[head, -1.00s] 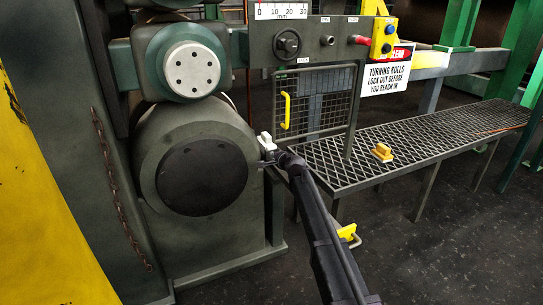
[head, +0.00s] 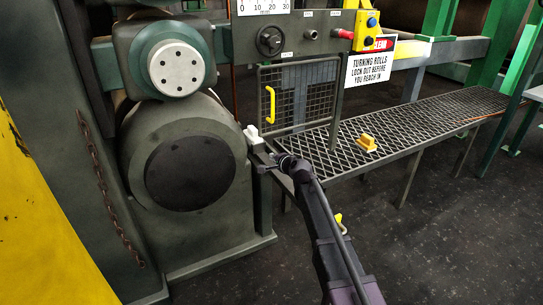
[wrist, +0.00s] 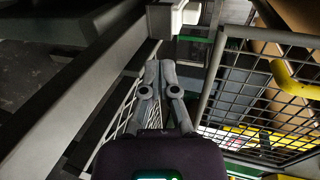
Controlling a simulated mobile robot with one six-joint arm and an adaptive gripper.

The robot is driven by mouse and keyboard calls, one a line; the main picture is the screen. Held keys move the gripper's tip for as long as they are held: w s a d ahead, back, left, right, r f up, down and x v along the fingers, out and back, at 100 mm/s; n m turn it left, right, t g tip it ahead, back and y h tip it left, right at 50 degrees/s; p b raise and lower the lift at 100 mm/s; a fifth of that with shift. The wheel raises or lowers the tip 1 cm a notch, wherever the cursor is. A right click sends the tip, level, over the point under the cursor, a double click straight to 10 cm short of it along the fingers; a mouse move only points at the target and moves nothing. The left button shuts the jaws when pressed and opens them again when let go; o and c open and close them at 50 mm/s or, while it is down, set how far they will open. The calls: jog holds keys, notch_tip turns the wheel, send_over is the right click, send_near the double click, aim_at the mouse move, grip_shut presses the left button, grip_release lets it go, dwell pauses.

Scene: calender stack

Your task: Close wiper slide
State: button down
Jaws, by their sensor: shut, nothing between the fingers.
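A small white block (head: 252,135) sits at the right edge of the large dark roll housing (head: 192,172). I take it for the wiper slide's handle, but its label cannot be read. In the wrist view a white piece (wrist: 173,19) shows at the top, beyond my fingertips. My gripper (head: 268,160) is just below and right of the block in the head view. In the wrist view my gripper (wrist: 160,68) has its grey fingers together with nothing between them. A visible gap separates them from the white piece. How far the slide is open cannot be told.
A mesh gate (head: 303,97) with a yellow handle (head: 270,105) stands right of the roll. Dark floor is open at the lower right.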

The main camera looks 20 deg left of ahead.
jog(key=c, duration=0.7)
grip_release()
jog(key=shift+d, duration=0.25)
jog(key=shift+o, duration=0.3)
jog(key=s+d+f+n+g+h+p, duration=0.1)
jog(key=s+d+f+n+g+h, duration=0.1)
jog(key=d, duration=1.2)
jog(key=shift+s+d+f+n+h, duration=0.2)
jog(key=shift+s+f+n+h, duration=0.3)
jog(key=shift+s+f+n, duration=0.55)
jog(key=s+d+f+n+g+h+p, duration=0.1)
jog(key=s+d+g+h, duration=0.1)
jog(key=s+d, duration=0.5)
jog(key=s+d+f+n+g+h+p, duration=0.1)
jog(key=s+d, duration=0.7)
jog(key=d, duration=0.8)
jog(key=s+d+f+n+g+h+p, duration=0.1)
jog(key=s+d+g+h, duration=0.3)
jog(key=s+d, duration=0.4)
jog(key=d+f+n+h, duration=0.1)
jog(key=d, duration=0.2)
jog(key=shift+d+f, duration=0.3)
jog(key=shift+d, duration=0.1)
